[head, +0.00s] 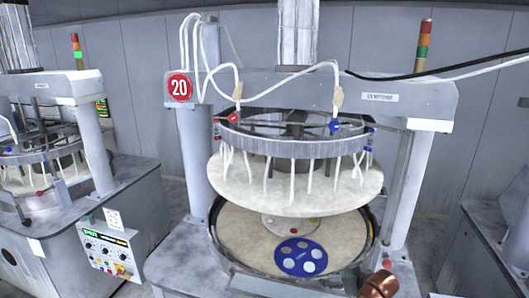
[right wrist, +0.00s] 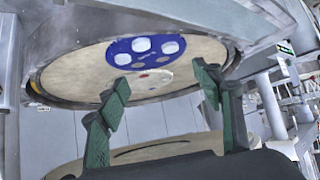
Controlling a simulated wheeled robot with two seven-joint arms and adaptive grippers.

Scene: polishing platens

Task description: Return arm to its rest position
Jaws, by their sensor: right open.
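My right gripper (right wrist: 163,88) shows in the right wrist view with its two dark green fingers spread apart and nothing between them. A round beige platen (head: 345,235) lies in the machine under a raised upper plate in the head view. A blue disc (head: 301,257) with round pale spots lies flat near the platen's front edge. The blue disc also shows in the right wrist view (right wrist: 135,45), beyond the fingertips and apart from them. A small brown part at the bottom edge of the head view seems to belong to my right arm. My left gripper is out of view.
The upper plate (head: 240,185) hangs above the platen, with white hoses around it. A control panel (head: 110,249) stands at left. Other machines stand at left and right.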

